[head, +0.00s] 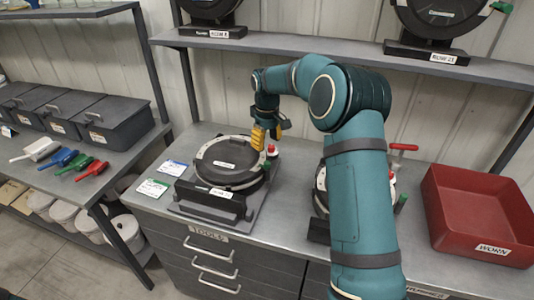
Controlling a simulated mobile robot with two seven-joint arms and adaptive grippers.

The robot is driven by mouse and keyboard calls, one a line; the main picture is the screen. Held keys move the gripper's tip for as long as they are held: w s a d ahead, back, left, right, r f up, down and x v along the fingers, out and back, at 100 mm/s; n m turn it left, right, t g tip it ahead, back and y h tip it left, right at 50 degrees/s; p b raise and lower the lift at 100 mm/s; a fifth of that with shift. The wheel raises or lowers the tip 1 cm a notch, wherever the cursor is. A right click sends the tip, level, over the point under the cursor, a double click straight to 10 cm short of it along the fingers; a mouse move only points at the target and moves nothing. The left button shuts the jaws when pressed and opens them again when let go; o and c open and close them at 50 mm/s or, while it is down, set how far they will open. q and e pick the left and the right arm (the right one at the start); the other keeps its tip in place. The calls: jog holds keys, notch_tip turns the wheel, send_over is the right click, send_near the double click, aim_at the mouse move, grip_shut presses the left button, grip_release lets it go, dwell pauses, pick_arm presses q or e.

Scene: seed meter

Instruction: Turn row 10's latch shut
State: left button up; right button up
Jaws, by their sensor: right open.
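A round black seed meter (228,160) with a pale rim lies on a dark stand on the grey bench. Its front label is too small to read surely. A red knob (271,149) on a pale stem stands at its right back edge, with a green part (267,168) just below. My right gripper (265,136) has yellow fingers, is open, and hangs just above and left of the red knob. I cannot tell if they touch. A second meter (321,190) is mostly hidden behind my right arm; a red handle (403,147) shows beside it. My left gripper is out of view.
A red bin (478,213) labelled WORN stands at the right. Two cards (152,188) lie left of the near meter. A shelf (290,43) above holds more meters.

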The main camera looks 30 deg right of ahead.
jog(key=shift+r, duration=1.4)
